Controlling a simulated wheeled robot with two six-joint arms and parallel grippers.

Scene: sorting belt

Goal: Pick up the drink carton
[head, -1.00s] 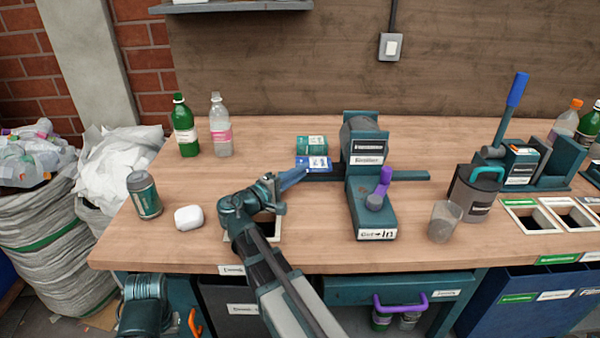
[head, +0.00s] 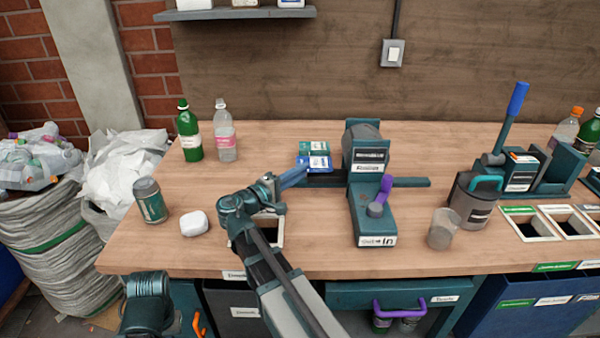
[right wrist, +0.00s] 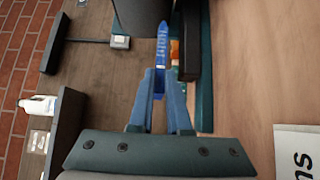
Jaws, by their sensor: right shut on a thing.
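A small blue carton with a white label (head: 318,163) is at the middle of the bench, just in front of a green carton (head: 314,147). My right gripper (head: 298,176) reaches it from the lower left in the head view. In the right wrist view the blue carton (right wrist: 163,48) stands edge-on between the blue fingertips (right wrist: 161,90), which are shut on it. The fingers hide part of the carton, and I cannot tell whether it touches the bench. My left gripper is not in view; only part of my left arm shows at the lower left.
A teal machine with a purple lever (head: 372,215) stands close to the right of the cartons. A green bottle (head: 189,140) and a clear bottle (head: 225,142) stand at the back left. A can (head: 150,202) and a white item (head: 194,223) are at the left.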

